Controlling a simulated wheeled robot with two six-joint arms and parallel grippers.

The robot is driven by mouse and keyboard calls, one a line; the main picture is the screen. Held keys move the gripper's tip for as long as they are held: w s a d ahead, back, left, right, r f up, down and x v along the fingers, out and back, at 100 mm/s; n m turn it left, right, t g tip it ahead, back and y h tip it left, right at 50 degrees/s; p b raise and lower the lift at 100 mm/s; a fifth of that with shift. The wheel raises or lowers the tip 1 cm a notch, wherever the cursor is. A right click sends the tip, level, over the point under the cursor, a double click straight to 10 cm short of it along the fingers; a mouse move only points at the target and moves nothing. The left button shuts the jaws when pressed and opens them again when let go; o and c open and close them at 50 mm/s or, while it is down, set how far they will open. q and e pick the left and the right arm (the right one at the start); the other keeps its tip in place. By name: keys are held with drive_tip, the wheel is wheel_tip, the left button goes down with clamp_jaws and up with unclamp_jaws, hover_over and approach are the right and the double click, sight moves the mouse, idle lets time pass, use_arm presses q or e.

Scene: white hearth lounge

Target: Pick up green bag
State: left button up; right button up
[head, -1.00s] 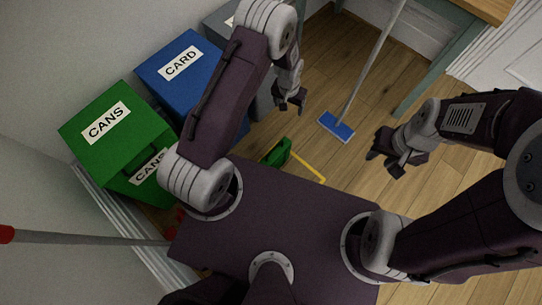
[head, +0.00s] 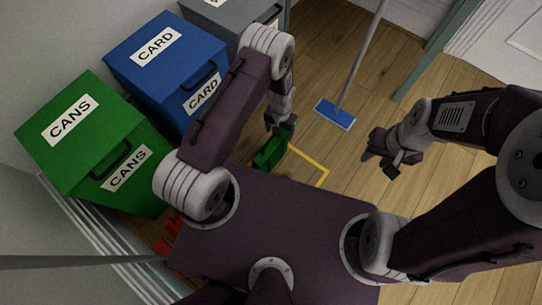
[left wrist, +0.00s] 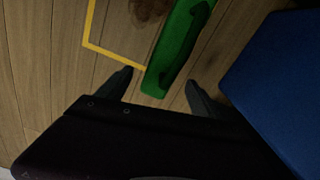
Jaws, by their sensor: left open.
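The green bag (head: 270,152) is on the wooden floor in the head view, just in front of my base and partly hidden by my left arm. It also shows in the left wrist view (left wrist: 175,45), with its near end between the two fingertips. My left gripper (head: 280,127) is open right above the bag, with one finger on each side of it in the left wrist view (left wrist: 158,90). I cannot tell whether the fingers touch it. My right gripper (head: 390,165) is over the floor to the right, away from the bag; its jaws look apart and empty.
A green CANS bin (head: 75,150), a blue CARD bin (head: 130,75) and a grey bin (head: 245,15) stand along the left wall. A yellow line (head: 312,162) marks the floor by the bag. A blue mop (head: 335,113) stands beyond. Floor between is clear.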

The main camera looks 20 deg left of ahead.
sight(278, 136)
use_arm(q)
drive_tip(key=f+b, duration=0.4)
drive_tip(key=f, duration=0.1)
drive_tip(key=shift+a+f, duration=0.15)
drive_tip(key=shift+a, duration=0.05)
drive_tip(key=shift+r, duration=0.2)
clamp_jaws()
drive_tip(key=shift+r, duration=0.1)
